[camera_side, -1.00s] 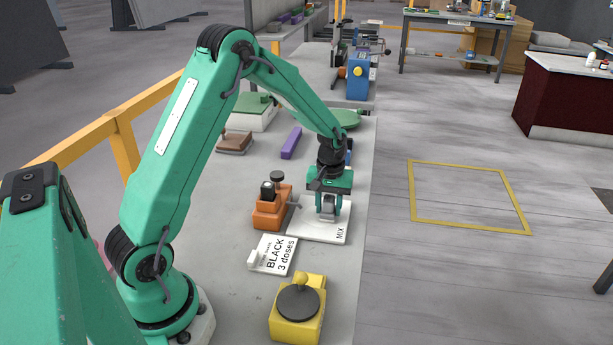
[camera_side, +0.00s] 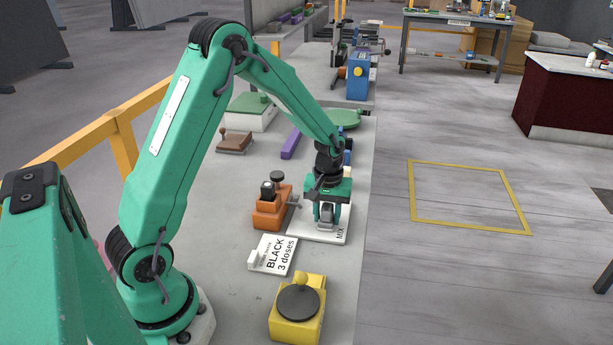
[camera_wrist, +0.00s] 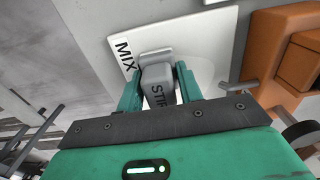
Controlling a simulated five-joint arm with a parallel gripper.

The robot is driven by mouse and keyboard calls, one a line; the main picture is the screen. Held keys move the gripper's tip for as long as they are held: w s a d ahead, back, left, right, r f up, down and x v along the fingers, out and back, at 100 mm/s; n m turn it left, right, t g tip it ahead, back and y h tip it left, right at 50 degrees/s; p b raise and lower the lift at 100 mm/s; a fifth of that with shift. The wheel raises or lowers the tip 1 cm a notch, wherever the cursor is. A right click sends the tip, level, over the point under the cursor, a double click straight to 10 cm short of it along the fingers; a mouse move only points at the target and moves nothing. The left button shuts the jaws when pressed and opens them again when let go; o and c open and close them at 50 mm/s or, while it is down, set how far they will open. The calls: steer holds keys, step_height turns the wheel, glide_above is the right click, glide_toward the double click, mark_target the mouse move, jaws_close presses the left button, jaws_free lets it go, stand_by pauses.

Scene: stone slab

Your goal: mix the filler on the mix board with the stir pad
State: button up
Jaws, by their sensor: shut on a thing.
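The white mix board (camera_side: 303,232), marked MIX, lies on the bench top in the side view. It also shows in the wrist view (camera_wrist: 215,40). My gripper (camera_side: 327,218) is over the board and shut on the grey stir pad (camera_wrist: 158,82), whose visible lettering begins "STI". The pad is low at the board, near the MIX lettering in the wrist view. I cannot tell whether its underside touches the board. No filler can be made out; the gripper and pad hide part of the board.
An orange dispenser (camera_side: 270,208) stands just left of the board, its spout side close to my gripper. A white card reading "BLACK 3 doses" (camera_side: 273,255) and a yellow block with a dark disc (camera_side: 297,308) are nearer the camera. The bench's right edge is close to the board.

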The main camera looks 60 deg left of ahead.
steer(key=shift+s+f, duration=0.2)
steer(key=shift+f, duration=0.05)
steer(key=shift+w+a, duration=0.35)
steer(key=shift+a, duration=0.25)
steer(key=shift+c, duration=0.5)
steer(key=shift+w+a+r, duration=0.1)
steer(key=shift+w+a, duration=0.6)
steer(key=shift+a, duration=0.2)
steer(key=shift+w+a+r, duration=0.15)
steer(key=shift+w+a, duration=0.4)
steer(key=shift+a, duration=0.2)
steer(key=shift+w+a+r, duration=0.1)
steer(key=shift+w+a, duration=0.45)
steer(key=shift+a, duration=0.15)
steer(key=shift+s+d+f, duration=0.15)
steer(key=shift+s+d, duration=1.1)
steer(key=shift+s+d, duration=0.15)
